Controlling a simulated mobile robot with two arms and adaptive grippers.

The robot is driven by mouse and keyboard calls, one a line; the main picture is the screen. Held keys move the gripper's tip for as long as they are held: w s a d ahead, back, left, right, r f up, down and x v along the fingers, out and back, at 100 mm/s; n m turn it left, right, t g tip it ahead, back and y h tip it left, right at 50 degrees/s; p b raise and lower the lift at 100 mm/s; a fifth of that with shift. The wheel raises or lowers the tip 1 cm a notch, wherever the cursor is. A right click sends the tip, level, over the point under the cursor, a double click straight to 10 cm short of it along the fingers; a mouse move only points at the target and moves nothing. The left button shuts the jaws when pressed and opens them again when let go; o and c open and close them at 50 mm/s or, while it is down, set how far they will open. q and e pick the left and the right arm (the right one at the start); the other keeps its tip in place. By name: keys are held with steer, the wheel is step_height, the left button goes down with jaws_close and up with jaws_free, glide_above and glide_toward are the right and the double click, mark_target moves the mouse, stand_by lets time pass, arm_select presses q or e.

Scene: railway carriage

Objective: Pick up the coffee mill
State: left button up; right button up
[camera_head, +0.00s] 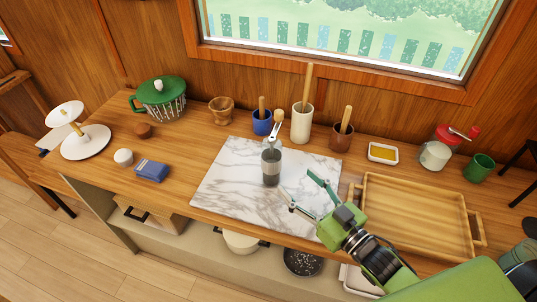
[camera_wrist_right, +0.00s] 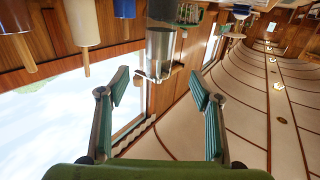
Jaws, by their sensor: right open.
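The coffee mill (camera_head: 272,166) is a grey, steel-like cylinder with a crank and a light wooden knob on top. It stands upright on the white marble board (camera_head: 226,180) in the head view. My right gripper (camera_head: 298,185) is open just right of the mill, its fingers pointing towards it. In the right wrist view, which is upside down, the mill (camera_wrist_right: 161,48) is beyond and between the open fingertips (camera_wrist_right: 158,88), with a gap left. The mill is not held. My left gripper is not in view.
A wooden tray (camera_head: 370,238) lies right of the board. Behind the mill stand a blue crock (camera_head: 262,124), a cream crock (camera_head: 301,125) and a brown crock (camera_head: 341,138). A red-lidded glass jar with a crank (camera_head: 436,155) is further right. A blue box (camera_head: 151,171) lies left.

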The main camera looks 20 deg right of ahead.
mark_target(278, 161)
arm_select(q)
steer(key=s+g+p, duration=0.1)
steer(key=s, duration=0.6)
arm_select(e)
steer(key=x, duration=0.4)
steer(key=shift+s+a+r, duration=0.1)
steer(key=shift+a+r, duration=0.05)
steer(key=shift+r, duration=0.25)
steer(key=x, duration=0.2)
steer(key=shift+w+f, duration=0.25)
steer(key=shift+w+a+r+p, duration=0.1)
steer(key=shift+w+p, duration=0.15)
steer(key=shift+w, duration=0.1)
steer(key=shift+w+a+r+p, duration=0.1)
steer(key=shift+w+a+p, duration=0.05)
steer(key=shift+w+p, duration=0.15)
steer(key=p+x, duration=0.1)
steer(key=x, duration=0.2)
steer(key=shift+w, duration=0.3)
steer(key=shift+w+a, duration=0.15)
steer(key=shift+w, duration=0.25)
steer(key=c, duration=1.5)
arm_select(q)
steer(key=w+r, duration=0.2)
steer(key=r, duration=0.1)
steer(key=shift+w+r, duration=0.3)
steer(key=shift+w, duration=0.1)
